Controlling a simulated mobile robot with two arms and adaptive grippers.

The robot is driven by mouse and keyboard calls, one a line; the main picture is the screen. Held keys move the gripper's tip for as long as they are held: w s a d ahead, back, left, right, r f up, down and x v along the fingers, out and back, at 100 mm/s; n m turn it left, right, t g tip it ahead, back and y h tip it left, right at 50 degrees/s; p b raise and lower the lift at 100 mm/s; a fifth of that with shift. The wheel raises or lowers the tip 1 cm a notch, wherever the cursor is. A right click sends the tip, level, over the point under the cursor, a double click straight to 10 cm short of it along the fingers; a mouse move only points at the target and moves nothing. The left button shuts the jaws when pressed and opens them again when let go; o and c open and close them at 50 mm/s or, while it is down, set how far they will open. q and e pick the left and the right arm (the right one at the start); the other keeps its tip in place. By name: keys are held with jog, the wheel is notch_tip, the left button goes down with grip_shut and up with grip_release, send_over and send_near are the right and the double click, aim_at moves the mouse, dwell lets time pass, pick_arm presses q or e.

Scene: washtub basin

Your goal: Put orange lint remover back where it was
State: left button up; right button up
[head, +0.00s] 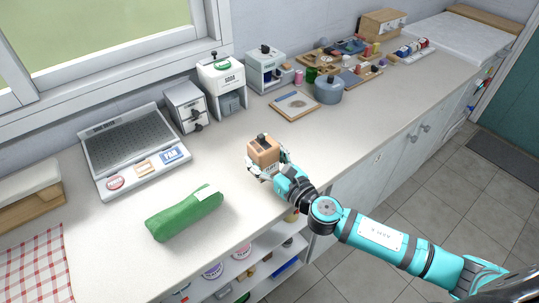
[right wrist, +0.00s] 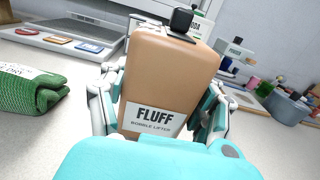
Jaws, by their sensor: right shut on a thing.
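The orange lint remover (head: 263,151) is a tan-orange block with a black knob on top, above the middle of the counter. In the right wrist view the lint remover (right wrist: 172,75) fills the centre, roughly upright and slightly tilted, with a white label reading "FLUFF BOBBLE LIFTER". My right gripper (head: 268,164) is shut on it, with fingers on both sides. I cannot tell whether its base touches the counter. My left gripper is not in view.
A green bundle (head: 184,213) lies in front to the left. A ribbed grey tray (head: 96,178) with small plaques lies behind it. Boxy dispensers (head: 222,80) line the wall. A framed board (head: 296,105) and grey-blue pot (head: 329,90) stand farther right. The counter around the block is clear.

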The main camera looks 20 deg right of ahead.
jog(key=w+d, duration=0.2)
jog(key=w, duration=0.1)
jog(key=shift+w+d+f, duration=0.1)
jog(key=shift+d, duration=0.05)
jog(key=shift+w+d+f, duration=0.1)
jog(key=shift+f, duration=0.15)
notch_tip(320, 180, down, 3)
jog(key=shift+r+b, duration=0.15)
jog(key=shift+b, duration=0.75)
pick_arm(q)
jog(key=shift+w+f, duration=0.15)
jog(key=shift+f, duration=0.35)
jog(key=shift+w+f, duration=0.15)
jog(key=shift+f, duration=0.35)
pick_arm(e)
jog(key=shift+f, duration=0.2)
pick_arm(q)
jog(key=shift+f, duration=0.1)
pick_arm(e)
jog(key=shift+f, duration=0.1)
jog(key=o, duration=1.3)
jog(key=shift+o, duration=0.2)
